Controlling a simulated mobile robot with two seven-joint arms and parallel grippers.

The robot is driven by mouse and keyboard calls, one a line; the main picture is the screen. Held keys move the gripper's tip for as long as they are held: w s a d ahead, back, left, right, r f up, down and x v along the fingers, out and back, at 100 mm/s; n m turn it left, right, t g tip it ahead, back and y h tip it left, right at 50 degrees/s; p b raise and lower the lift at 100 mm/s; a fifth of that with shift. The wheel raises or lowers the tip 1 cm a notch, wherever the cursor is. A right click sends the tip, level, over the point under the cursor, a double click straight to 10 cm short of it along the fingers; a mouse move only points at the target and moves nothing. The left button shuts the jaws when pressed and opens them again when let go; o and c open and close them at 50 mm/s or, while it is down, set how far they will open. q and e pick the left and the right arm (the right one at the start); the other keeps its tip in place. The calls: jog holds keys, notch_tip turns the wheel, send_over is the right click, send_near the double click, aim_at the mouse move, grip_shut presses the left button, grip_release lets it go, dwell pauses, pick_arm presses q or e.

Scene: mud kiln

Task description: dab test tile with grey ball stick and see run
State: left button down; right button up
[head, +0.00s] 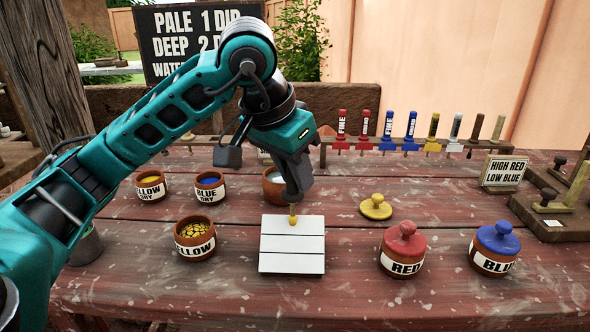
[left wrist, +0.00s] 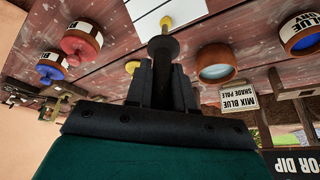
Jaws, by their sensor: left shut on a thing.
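The white test tile (head: 291,257), marked with dark lines, lies flat on the table; part of it shows in the left wrist view (left wrist: 190,12). My left gripper (head: 297,190) is shut on a dark stick (left wrist: 163,46) that points down. The ball tip (head: 293,220) of this stick looks yellow, not grey; it also shows in the left wrist view (left wrist: 166,22). The ball is at the tile's far edge; I cannot tell whether it touches. The gripper hides most of the stick's handle. My right gripper is not in view.
An open yellow pot (head: 195,239) stands left of the tile. A yellow lid (head: 376,207) lies to the right, near the lidded red pot (head: 402,251) and blue pot (head: 494,250). A brown bowl (head: 274,187) is behind. A rack of coloured sticks (head: 409,133) stands farther back.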

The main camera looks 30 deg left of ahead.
pick_arm(q)
jog(key=shift+r+p, duration=2.95)
jog(key=shift+r, duration=0.9)
dwell(1.7)
